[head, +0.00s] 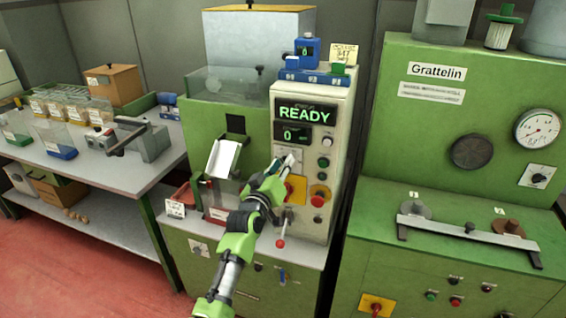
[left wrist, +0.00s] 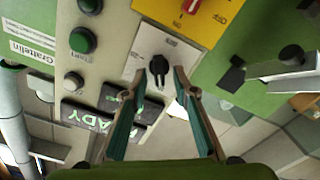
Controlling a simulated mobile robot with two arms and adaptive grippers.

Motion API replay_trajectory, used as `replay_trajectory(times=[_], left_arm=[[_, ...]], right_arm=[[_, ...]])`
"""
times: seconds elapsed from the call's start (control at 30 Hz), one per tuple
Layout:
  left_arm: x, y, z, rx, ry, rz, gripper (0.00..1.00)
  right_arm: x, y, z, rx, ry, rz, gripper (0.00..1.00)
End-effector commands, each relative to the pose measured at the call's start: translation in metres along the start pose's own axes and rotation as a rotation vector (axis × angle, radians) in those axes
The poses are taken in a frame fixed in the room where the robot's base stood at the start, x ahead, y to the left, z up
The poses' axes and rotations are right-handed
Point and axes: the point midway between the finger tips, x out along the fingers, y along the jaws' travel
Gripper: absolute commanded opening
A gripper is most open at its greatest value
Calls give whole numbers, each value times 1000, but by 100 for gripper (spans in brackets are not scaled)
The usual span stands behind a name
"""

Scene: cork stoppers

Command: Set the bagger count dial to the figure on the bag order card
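The count dial is a black knob (left wrist: 158,70) on a white plate (left wrist: 150,45) in the left wrist view. In the head view my gripper partly hides it on the pale control panel (head: 341,140). My left gripper (head: 287,161) is at this panel, below the displays. In the left wrist view its fingers stand apart, one on each side of the knob; I cannot tell whether they touch it. A pale yellow card (head: 343,54) stands on top of the panel housing; its writing is too small to read surely. My right gripper is out of view.
The upper display (head: 305,114) reads READY and the lower one (head: 293,135) shows 0. A red knob on a yellow plate (left wrist: 190,8) is close to the dial. Green buttons (head: 324,162) and a red button (head: 317,200) sit to the right. A red-tipped lever (head: 280,243) hangs below.

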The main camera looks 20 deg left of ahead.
Motion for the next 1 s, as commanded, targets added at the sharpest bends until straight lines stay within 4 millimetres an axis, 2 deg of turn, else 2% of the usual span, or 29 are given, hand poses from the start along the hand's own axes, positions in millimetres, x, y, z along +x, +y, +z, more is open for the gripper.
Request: replay_trajectory(times=[0.13,0.47,0.6,1.0], left_arm=[[9,0,-1,0,1,0,26],[11,0,0,0,0,0,26],[11,0,0,0,0,0,0],[11,0,0,-51,-1,-1,0]], right_arm=[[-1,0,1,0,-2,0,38],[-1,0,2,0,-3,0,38],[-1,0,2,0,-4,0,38],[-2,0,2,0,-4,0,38]])
